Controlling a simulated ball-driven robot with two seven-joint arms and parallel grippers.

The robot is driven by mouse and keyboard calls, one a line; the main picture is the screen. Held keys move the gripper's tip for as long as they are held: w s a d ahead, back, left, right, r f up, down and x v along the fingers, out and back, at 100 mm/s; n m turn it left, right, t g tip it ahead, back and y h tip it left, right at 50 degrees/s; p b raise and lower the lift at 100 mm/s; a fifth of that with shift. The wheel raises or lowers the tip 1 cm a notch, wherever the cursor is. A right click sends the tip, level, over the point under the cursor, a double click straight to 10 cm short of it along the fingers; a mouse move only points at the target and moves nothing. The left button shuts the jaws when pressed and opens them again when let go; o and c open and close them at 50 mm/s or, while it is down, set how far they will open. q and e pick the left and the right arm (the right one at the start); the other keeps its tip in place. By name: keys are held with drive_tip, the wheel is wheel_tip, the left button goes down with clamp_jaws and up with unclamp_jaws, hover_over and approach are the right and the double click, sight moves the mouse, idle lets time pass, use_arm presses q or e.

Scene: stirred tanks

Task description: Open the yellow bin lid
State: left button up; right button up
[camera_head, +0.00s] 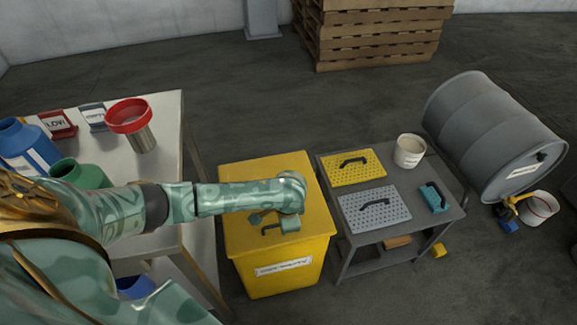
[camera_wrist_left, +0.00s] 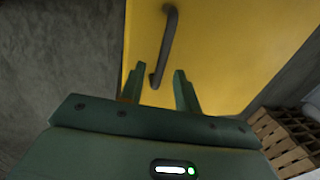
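The yellow bin (camera_head: 282,277) stands on the floor in the middle, a label on its front. Its yellow lid (camera_head: 240,172) looks closed, with a dark bar handle (camera_head: 271,229) on top. My left gripper (camera_head: 272,220) is over the lid, close to the handle. In the left wrist view the fingers of my left gripper (camera_wrist_left: 158,85) are apart and empty. The handle (camera_wrist_left: 167,42) lies ahead of and partly between the fingertips; I cannot tell if they touch it. The lid (camera_wrist_left: 215,45) fills much of that view. My right gripper is not in view.
A white table (camera_head: 172,125) with a red-rimmed metal cup (camera_head: 143,138) and bottles is at left. A grey cart (camera_head: 345,225) with yellow and grey perforated plates stands close to the bin's right side. A grey drum (camera_head: 490,130) lies further right. Floor behind the bin is clear.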

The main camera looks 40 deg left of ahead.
use_arm(q)
drive_tip(key=shift+w+f, duration=0.1)
drive_tip(key=shift+f, duration=0.2)
